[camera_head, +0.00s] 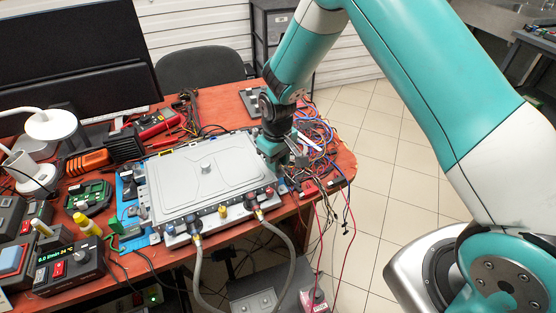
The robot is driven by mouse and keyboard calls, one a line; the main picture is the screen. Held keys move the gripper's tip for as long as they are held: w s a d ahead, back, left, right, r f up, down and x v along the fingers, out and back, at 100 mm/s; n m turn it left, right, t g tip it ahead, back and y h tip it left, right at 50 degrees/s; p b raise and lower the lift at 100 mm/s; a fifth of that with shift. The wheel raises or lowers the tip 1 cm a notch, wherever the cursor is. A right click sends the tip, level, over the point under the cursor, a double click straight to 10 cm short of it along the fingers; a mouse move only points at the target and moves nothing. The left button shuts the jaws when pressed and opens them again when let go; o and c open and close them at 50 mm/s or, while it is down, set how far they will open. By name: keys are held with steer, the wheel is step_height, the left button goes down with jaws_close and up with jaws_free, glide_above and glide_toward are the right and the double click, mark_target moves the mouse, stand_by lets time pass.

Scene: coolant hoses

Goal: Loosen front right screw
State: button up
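A light grey flat-lidded unit (205,175) sits on the red table, with a small round knob on its lid. Its front edge carries several coloured fittings, including a yellow one (222,211). Two grey hoses (198,265) run from brass-coloured connectors at the front and hang over the table edge. The front right screw is too small to make out. My gripper (290,162) is low beside the unit's right end, close to its right corner. Its fingertips are small and partly hidden, so I cannot tell whether they are open or hold or touch anything.
Tangled coloured cables (318,140) lie right of my gripper, some hanging over the edge. A control box with a display (68,262), a soldering-type station and hand tools crowd the left. A monitor (75,50) and chair (205,68) stand behind. Tiled floor lies open at right.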

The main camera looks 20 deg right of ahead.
steer(key=shift+o, duration=1.4)
step_height(320, 180, up, 18)
steer(key=b, duration=0.1)
steer(key=shift+f, duration=0.25)
steer(key=s+a+r+n+y, duration=0.1)
steer(key=s+r, duration=0.3)
steer(key=s, duration=0.9)
steer(key=s+a+r+n+y, duration=0.1)
steer(key=s+a+r+y, duration=0.2)
steer(key=s, duration=1.1)
steer(key=shift+r, duration=0.95)
